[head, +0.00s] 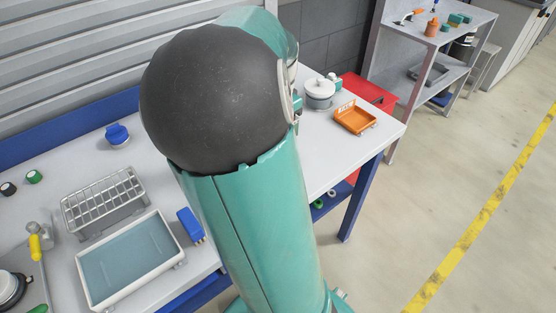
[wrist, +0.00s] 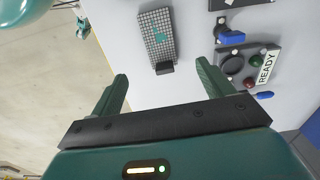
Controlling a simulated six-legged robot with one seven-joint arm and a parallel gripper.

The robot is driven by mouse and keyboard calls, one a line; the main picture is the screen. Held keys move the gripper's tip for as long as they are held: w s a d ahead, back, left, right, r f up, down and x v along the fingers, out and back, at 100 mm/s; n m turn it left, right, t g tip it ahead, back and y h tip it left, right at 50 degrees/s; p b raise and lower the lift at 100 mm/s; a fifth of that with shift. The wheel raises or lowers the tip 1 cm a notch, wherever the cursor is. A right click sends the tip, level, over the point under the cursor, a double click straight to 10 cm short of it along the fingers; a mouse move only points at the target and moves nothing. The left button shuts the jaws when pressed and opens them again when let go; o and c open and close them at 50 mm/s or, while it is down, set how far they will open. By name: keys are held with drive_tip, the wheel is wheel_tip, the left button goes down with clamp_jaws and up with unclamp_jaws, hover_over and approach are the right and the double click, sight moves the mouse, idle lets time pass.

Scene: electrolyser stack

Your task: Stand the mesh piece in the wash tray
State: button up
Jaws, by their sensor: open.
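The mesh piece (wrist: 157,25) is a grey gridded plate with a teal mark and a dark block at its near end. It lies on the pale worktop in the wrist view. My gripper (wrist: 162,72) is open and empty, its green fingers spread short of the mesh piece, which shows between and beyond their tips. The wash tray (head: 87,281) is a white-rimmed tray of bluish liquid at the lower left in the head view. In the head view my arm hides the gripper, and I cannot see the mesh piece.
A wire rack (head: 103,203) stands behind the tray, and a blue block (head: 190,225) lies to its right. An orange tray (head: 355,118) and white pot (head: 319,93) are near the bench's right end. A READY panel (wrist: 247,68) is right of the mesh piece in the wrist view.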

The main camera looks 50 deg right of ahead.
drive_tip(key=f, duration=0.8)
drive_tip(key=shift+s+f, duration=0.2)
drive_tip(key=shift+f, duration=0.1)
wheel_tip(320, 180, down, 4)
drive_tip(key=shift+w+f, duration=0.15)
drive_tip(key=shift+f, duration=0.1)
drive_tip(key=c, duration=1.1)
